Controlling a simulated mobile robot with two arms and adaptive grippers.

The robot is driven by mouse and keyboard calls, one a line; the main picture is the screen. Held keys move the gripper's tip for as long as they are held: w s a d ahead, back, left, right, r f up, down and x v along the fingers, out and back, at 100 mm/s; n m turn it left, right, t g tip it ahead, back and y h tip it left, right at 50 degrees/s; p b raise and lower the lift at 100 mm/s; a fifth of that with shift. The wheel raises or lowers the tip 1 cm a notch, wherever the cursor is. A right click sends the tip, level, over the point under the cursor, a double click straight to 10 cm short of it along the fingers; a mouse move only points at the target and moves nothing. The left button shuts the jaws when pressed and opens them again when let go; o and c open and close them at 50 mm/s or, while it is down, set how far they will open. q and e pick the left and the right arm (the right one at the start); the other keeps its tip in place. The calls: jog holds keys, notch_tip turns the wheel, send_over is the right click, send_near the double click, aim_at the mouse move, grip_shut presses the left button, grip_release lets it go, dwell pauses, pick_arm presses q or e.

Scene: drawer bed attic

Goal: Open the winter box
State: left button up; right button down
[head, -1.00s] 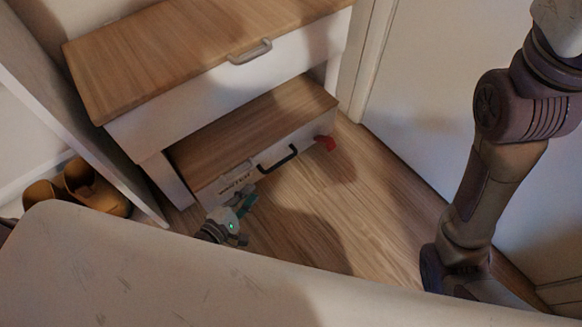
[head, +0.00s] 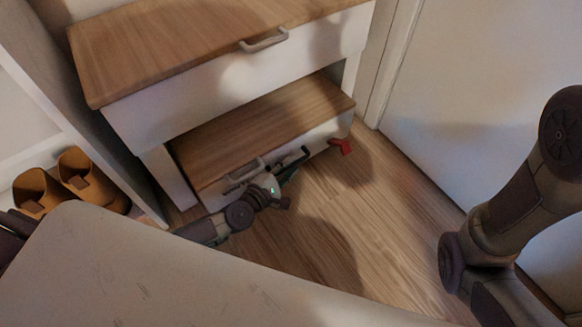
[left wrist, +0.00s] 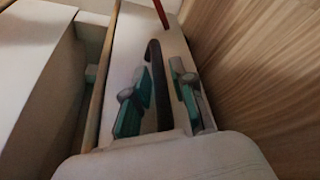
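The winter box (head: 325,136) is the low white box with a wooden top (head: 250,122), sticking out under the upper drawer unit. My left gripper (head: 288,170) is at the box front, by the black handle. In the left wrist view its teal-padded fingers (left wrist: 160,105) are spread, with the black handle between them and no clear grip. The gripper hides much of this handle in the head view. My right gripper is out of view.
A red object (head: 341,146) is at the box's right front corner. The upper drawer (head: 235,85) with a grey handle (head: 264,40) overhangs the box. Brown shoes (head: 70,180) stand at the left. Wooden floor (head: 345,215) in front is clear up to the white door (head: 450,110).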

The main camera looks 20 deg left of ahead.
pick_arm(q)
jog(key=shift+w+d+f, duration=0.15)
jog(key=shift+w+d, duration=0.05)
jog(key=shift+w, duration=0.35)
grip_shut()
